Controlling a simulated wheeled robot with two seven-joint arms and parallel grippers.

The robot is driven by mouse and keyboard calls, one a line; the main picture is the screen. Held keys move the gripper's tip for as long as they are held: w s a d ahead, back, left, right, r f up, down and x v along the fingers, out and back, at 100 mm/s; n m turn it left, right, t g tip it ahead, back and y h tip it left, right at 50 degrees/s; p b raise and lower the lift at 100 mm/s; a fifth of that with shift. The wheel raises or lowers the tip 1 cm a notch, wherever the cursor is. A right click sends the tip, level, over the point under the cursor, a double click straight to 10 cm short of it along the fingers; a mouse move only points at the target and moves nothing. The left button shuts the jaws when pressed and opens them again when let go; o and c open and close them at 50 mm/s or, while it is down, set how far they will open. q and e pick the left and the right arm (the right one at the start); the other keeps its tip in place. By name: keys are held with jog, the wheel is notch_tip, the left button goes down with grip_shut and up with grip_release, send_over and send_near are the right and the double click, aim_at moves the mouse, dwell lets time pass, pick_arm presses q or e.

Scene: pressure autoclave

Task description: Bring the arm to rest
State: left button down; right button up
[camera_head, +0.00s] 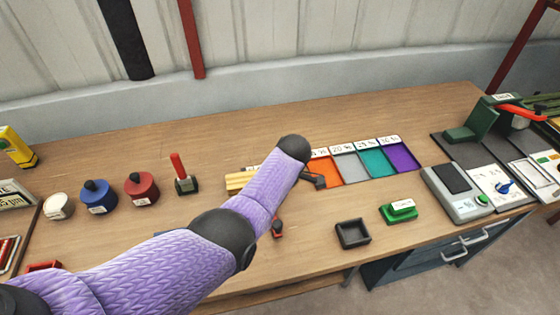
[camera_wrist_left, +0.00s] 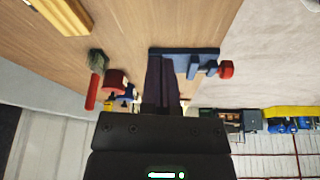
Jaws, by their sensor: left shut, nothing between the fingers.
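My left arm comes in from the lower left in the head view and reaches over the middle of the bench. Its gripper is mostly hidden there behind the purple arm links. In the left wrist view my left gripper (camera_wrist_left: 161,64) has its dark fingers together, with nothing between them. Beyond the fingertips in that view is a blue fixture (camera_wrist_left: 185,52) with a red knob (camera_wrist_left: 226,69); I cannot tell whether the fingers touch it. My right gripper is in neither view.
Red, blue and white jars (camera_head: 141,189) and a red-handled stand (camera_head: 185,180) are left of the arm. Yellow bars (camera_head: 238,182) lie behind it. Coloured trays (camera_head: 361,164), a black open box (camera_head: 352,233) and a green block (camera_head: 398,212) are right. Bare bench lies behind.

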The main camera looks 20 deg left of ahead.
pick_arm(q)
jog(key=shift+f, duration=0.1)
jog(key=s+a+f+m+t+h, duration=0.15)
jog(key=s+f+m, duration=0.25)
jog(key=s+m, duration=0.65)
jog(key=s+d+r+m+t+h, duration=0.25)
jog(key=s+r+m, duration=0.45)
jog(key=s+m, duration=0.55)
notch_tip(320, 180, down, 29)
jog(key=s+a+m+b, duration=0.1)
jog(key=s+b, duration=0.2)
jog(key=b, duration=0.6)
jog(key=s+a+f+g+b, duration=0.2)
jog(key=s+f+b, duration=0.3)
jog(key=s+f, duration=0.7)
jog(key=shift+a+f, duration=0.3)
jog(key=shift+f, duration=0.5)
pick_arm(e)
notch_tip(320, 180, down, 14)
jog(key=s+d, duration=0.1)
